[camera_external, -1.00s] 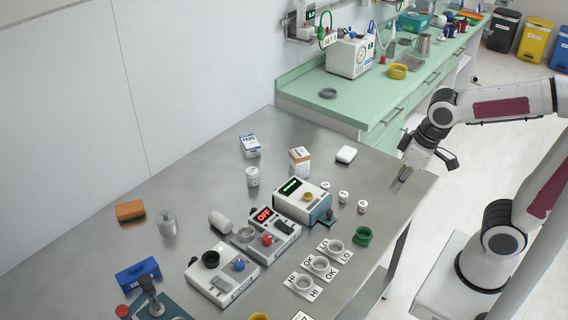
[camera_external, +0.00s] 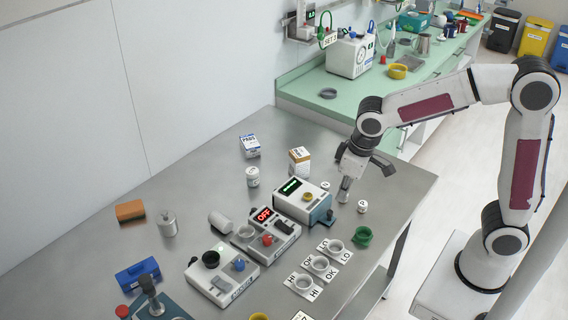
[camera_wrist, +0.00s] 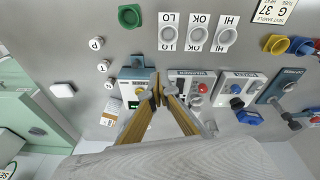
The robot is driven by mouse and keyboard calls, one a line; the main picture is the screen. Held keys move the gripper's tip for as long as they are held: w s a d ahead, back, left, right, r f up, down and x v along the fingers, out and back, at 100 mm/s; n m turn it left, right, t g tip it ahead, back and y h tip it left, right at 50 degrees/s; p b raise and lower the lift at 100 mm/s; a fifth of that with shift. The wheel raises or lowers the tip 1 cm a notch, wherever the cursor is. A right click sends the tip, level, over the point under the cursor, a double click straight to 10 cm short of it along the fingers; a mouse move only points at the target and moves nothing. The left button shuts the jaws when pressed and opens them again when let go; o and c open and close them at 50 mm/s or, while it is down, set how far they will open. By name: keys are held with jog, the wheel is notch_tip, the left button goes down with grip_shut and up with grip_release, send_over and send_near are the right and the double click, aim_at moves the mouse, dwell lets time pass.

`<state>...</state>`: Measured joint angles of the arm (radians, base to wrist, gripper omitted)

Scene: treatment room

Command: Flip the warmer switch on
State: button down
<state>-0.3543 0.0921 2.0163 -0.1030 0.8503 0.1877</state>
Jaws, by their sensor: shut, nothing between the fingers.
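The device with a red OFF display (camera_external: 264,215) seems to be the warmer. It stands mid-bench between two other white devices, with a red knob (camera_external: 267,239) and a dark switch (camera_external: 285,227) on top. Its red knob also shows in the wrist view (camera_wrist: 202,88), right of my fingers. My gripper (camera_external: 344,195) is shut and empty, pointing down above the bench to the right of the green-display device. In the wrist view my gripper (camera_wrist: 157,95) covers part of the devices.
The green-display device (camera_external: 302,200) stands between my gripper and the warmer. A device with a blue knob (camera_external: 239,265) is on the warmer's other side. White cups on labelled cards (camera_external: 320,263), a green ring (camera_external: 363,236) and small white-lidded jars (camera_external: 362,207) lie nearby.

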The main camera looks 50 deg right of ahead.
jog(key=w+a+m+t, duration=0.1)
jog(key=w+a, duration=0.5)
jog(key=w, duration=0.6)
jog(key=shift+a+m+t, duration=0.3)
jog(key=shift+a+m, duration=0.1)
jog(key=shift+m, duration=0.4)
jog(key=shift+w+f, duration=0.1)
jog(key=shift+f, duration=0.05)
send_over(278, 221)
jog(key=s, duration=0.1)
notch_tip(278, 221, down, 11)
jog(key=shift+s+f, duration=0.15)
jog(key=shift+f, duration=0.95)
jog(key=shift+w+f, duration=0.1)
jog(key=shift+w, duration=0.1)
